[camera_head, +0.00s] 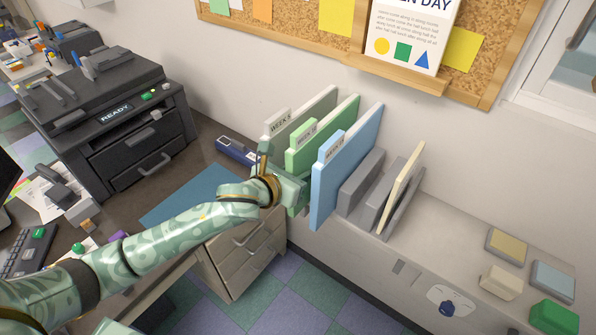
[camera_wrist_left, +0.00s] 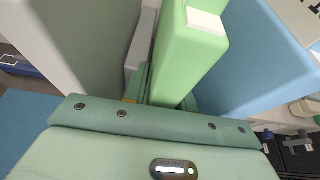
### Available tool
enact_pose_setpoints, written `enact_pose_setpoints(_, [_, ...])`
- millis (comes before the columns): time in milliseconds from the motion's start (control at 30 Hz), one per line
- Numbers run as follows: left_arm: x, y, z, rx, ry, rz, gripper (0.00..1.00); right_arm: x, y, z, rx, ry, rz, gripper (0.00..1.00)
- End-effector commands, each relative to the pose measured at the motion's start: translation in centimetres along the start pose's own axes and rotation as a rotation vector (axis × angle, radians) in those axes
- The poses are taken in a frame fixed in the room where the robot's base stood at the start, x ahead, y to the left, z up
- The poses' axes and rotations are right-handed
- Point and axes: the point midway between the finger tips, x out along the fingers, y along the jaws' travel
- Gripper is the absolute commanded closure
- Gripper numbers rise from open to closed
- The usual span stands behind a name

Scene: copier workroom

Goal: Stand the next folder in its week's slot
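My left gripper (camera_head: 293,190) is at the near edge of a green folder (camera_head: 304,160). In the left wrist view its fingers (camera_wrist_left: 168,96) lie close along both sides of the green folder (camera_wrist_left: 188,62), shut on it. The green folder stands upright between a grey folder (camera_head: 274,127) on its left and a blue folder (camera_head: 328,178) on its right. Each has a week label near its top; the numbers are hard to read. Grey rack dividers (camera_head: 361,180) show right of the blue folder, with a thin cream folder (camera_head: 402,186) among them. The folders' lower edges are partly hidden. My right gripper is out of view.
A dark copier (camera_head: 125,120) stands at the left, with a blue mat (camera_head: 190,195) and a blue stapler-like object (camera_head: 235,151) nearby. A cork board with a poster (camera_head: 408,30) hangs behind.

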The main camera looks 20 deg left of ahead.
Motion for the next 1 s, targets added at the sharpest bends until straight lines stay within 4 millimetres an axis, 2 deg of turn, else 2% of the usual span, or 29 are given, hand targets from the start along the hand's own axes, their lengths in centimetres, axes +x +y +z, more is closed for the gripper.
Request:
enact_pose_setpoints(333, [-0.1, 0.0, 0.2, -0.001, -0.001, 0.000, 0.58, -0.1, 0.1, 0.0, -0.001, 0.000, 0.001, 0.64])
enact_pose_setpoints(433, [-0.8, 0.1, 0.4, 0.000, 0.000, 0.001, 0.58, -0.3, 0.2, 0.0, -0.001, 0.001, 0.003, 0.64])
enact_pose_setpoints(800, [-9.1, 0.0, 0.4, 0.002, 0.001, 0.000, 0.58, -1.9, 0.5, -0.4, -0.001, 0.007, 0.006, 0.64])
enact_pose_setpoints(1000, [-11.7, 0.0, 0.3, -0.001, 0.000, 0.000, 0.58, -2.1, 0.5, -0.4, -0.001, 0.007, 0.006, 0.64])
